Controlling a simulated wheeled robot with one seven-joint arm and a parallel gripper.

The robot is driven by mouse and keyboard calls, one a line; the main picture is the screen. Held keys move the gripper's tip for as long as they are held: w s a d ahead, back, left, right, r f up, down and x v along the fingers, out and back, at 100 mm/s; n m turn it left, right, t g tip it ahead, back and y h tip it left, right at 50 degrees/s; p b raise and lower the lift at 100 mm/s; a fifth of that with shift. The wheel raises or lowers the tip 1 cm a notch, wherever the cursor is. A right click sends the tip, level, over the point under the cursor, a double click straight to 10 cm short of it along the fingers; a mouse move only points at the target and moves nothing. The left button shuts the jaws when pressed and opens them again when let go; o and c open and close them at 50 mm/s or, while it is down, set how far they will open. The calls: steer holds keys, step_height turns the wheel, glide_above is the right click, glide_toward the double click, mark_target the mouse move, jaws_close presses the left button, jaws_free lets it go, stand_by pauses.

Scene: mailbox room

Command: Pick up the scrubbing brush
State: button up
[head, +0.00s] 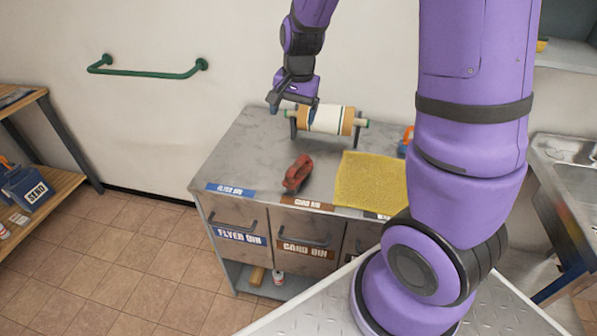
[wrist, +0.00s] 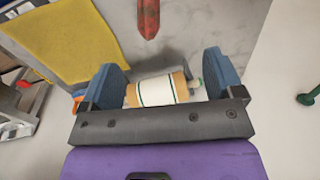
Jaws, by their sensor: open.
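The scrubbing brush (head: 297,172) is a red, handled shape lying on the grey cabinet top, near its front edge, left of a yellow mat. In the wrist view the red brush (wrist: 148,18) shows at the top edge, partly cut off. My gripper (head: 293,108) is open and empty, behind the brush and above the back of the cabinet top. In the wrist view its two blue fingers (wrist: 165,72) stand wide apart, with a roll visible between them. The gripper is apart from the brush.
The white and tan roll (head: 330,119) sits on a dark stand at the back of the cabinet top (head: 243,150). The yellow mat (head: 370,180) lies right of the brush. A green rail (head: 147,73) is on the wall. The cabinet top's left part is clear.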

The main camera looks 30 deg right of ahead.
mark_target(299, 161)
steer(key=w+f+m, duration=0.1)
steer(key=f, duration=0.2)
steer(key=w+d+f+m, duration=0.1)
steer(key=f, duration=0.3)
steer(key=w+d+f+m+g, duration=0.1)
steer(key=f, duration=0.2)
steer(key=shift+d+f+h, duration=0.25)
steer(key=shift+f+h, duration=0.05)
steer(key=shift+f, duration=0.1)
step_height(299, 161, down, 6)
steer(key=shift+s+d+r, duration=0.1)
steer(key=f, duration=0.4)
steer(key=shift+s+d, duration=0.2)
steer(key=shift+s, duration=0.1)
steer(key=shift+f, duration=0.6)
steer(key=shift+c, duration=0.3)
steer(key=c, duration=1)
